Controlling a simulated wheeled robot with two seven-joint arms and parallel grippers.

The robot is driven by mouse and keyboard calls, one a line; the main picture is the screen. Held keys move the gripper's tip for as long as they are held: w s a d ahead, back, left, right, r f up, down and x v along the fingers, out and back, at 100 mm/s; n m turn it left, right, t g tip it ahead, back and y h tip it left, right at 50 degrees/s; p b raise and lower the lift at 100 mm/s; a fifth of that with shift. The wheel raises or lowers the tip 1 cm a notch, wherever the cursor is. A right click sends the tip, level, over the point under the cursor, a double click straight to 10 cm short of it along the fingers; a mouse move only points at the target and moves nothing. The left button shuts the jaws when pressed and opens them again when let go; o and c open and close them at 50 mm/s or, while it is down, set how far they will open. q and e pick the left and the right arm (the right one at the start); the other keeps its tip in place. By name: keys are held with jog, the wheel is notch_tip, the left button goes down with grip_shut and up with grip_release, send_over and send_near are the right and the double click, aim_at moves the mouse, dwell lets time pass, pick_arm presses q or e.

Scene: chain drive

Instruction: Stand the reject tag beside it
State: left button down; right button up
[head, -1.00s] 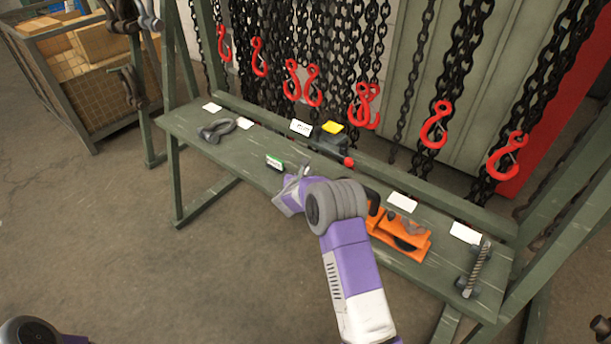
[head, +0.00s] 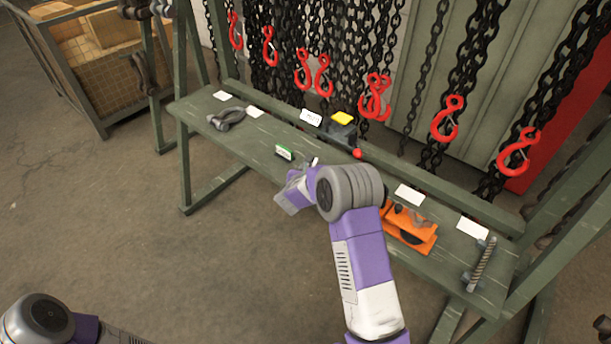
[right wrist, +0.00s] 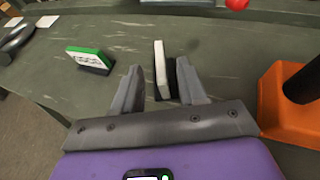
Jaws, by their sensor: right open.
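My right gripper (head: 304,172) is low over the green bench (head: 262,131), its jaws open. In the right wrist view its fingers (right wrist: 158,76) are on either side of a thin white tag (right wrist: 160,62) on a dark base. The tag stands upright and is seen nearly edge-on, so I cannot read it or tell whether it is the reject tag. The dark base is close to the right finger; contact is unclear. A second tag, green-topped with a white face (head: 284,152), stands to the left, apart from the gripper; it also shows in the right wrist view (right wrist: 90,58). My left gripper is out of view.
A grey shackle (head: 227,120), a black device with a yellow top (head: 340,130), an orange tool (head: 412,232) and a threaded rod piece (head: 482,265) lie along the bench beside white cards. Red hooks (head: 375,97) hang on chains behind. The orange tool is close right of the gripper.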

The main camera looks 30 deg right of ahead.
jog(key=v, duration=0.7)
jog(key=shift+r+p, duration=0.1)
jog(key=shift+p, duration=0.25)
jog(key=s+a+f+n+g+y, duration=0.1)
jog(key=s+a+f+n+y, duration=0.35)
jog(key=f+n, duration=0.45)
jog(key=s+a+f+n+g+y, duration=0.1)
jog(key=s+a+f+n+y, duration=0.35)
jog(key=n, duration=0.75)
jog(key=s+a+f+n+g+y, duration=0.1)
jog(key=s+a+f+n+g, duration=0.1)
jog(key=s+n, duration=0.5)
jog(key=s+a+f+n+g+y, duration=0.2)
jog(key=s+a+f+n, duration=0.2)
jog(key=s+a+n, duration=0.3)
jog(key=s+a+f+n+g+y, duration=0.1)
jog(key=s+a+f+n+g, duration=0.2)
jog(key=s+n, duration=0.4)
jog(key=shift+s+a+f+y, duration=0.3)
jog(key=shift+s+a+y, duration=0.1)
jog(key=shift+s+a, duration=0.3)
jog(key=shift+r, duration=0.1)
